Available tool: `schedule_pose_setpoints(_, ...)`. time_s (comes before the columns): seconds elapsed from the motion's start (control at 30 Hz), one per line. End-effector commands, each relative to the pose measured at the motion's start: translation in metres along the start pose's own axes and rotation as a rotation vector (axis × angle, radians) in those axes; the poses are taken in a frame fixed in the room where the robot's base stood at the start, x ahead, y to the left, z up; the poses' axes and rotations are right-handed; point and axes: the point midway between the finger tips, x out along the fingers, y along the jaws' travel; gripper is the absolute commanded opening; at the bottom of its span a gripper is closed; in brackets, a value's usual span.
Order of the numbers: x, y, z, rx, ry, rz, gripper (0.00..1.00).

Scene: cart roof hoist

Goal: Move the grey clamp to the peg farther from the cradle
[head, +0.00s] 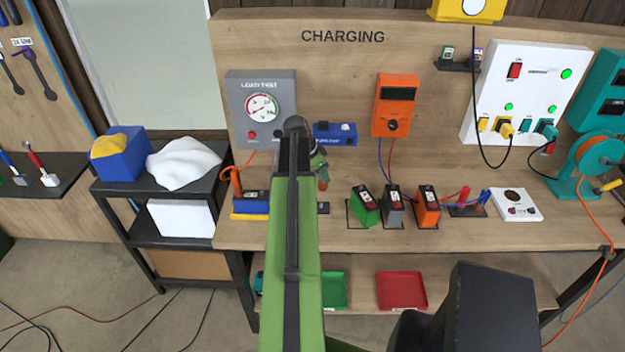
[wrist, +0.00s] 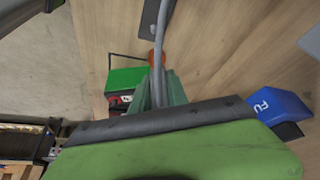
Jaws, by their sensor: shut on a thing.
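My gripper (head: 319,163) is over the left part of the bench, partly behind my green arm. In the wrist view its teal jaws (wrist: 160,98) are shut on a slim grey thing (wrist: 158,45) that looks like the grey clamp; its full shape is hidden. An orange piece shows beside it. A small black stand (head: 467,209) holds upright red and blue pieces at the right of the batteries; I cannot tell whether these are the pegs. I cannot pick out the cradle for certain. A dark plate (wrist: 151,19) lies on the wood in the wrist view.
Green (head: 364,206), grey (head: 393,206) and orange (head: 428,207) batteries stand right of my gripper. A blue box (head: 343,134) and an orange meter (head: 395,105) are behind. A load tester (head: 262,108) stands at left. Bare bench lies along the front edge.

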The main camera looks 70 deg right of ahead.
Motion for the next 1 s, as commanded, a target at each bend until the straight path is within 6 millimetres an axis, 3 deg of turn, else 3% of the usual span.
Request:
schedule_pose_setpoints(0.47, -0.003, -0.007, 0.016, -0.018, 0.001, -0.009, 0.00)
schedule_pose_setpoints(1.0, 0.045, -0.007, 0.037, -0.017, 0.001, -0.009, 0.00)
